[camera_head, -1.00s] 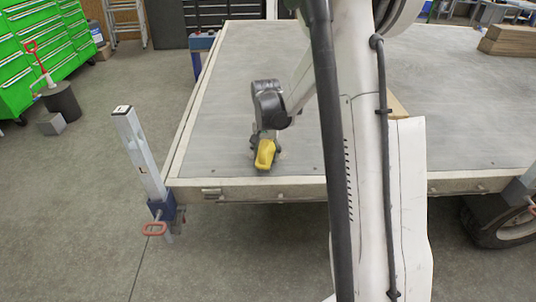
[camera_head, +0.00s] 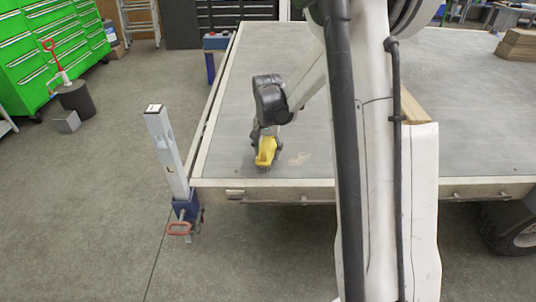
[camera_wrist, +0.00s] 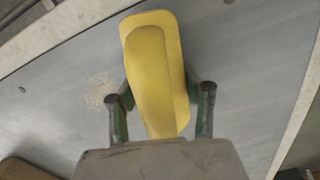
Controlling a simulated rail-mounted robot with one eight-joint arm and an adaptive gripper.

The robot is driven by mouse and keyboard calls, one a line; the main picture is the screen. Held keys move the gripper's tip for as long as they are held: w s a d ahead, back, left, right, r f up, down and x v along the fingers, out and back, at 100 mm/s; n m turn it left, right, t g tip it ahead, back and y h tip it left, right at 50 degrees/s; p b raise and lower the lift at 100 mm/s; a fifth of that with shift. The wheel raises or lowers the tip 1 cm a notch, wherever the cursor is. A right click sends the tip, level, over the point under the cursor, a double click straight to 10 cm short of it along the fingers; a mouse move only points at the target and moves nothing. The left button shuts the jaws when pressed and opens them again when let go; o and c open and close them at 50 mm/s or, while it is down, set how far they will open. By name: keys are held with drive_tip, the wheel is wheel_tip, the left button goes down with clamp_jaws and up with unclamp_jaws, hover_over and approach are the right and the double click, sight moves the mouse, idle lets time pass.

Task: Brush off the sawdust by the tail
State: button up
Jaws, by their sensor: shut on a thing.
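My gripper (camera_head: 263,135) is shut on a yellow brush (camera_head: 265,151) near the front left corner of the trailer bed (camera_head: 222,120). The brush's dark bristles point down at the bed; I cannot tell for sure whether they touch it. In the wrist view the yellow brush (camera_wrist: 155,75) sits between the two fingers (camera_wrist: 160,110), its top towards the camera. A pale patch of sawdust (camera_head: 299,159) lies on the bed just right of the brush. The sawdust (camera_wrist: 97,90) also shows left of the brush in the wrist view.
A corner jack post (camera_head: 168,155) with a red handle stands at the bed's front left corner. Wooden blocks (camera_head: 517,44) lie at the far right. A green tool cabinet (camera_head: 52,45) stands at the back left. The bed left and behind the brush is clear.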

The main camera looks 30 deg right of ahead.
sight(268, 137)
drive_tip(key=shift+r+p, duration=1.5)
drive_tip(key=shift+r, duration=1.55)
drive_tip(key=shift+s, duration=0.1)
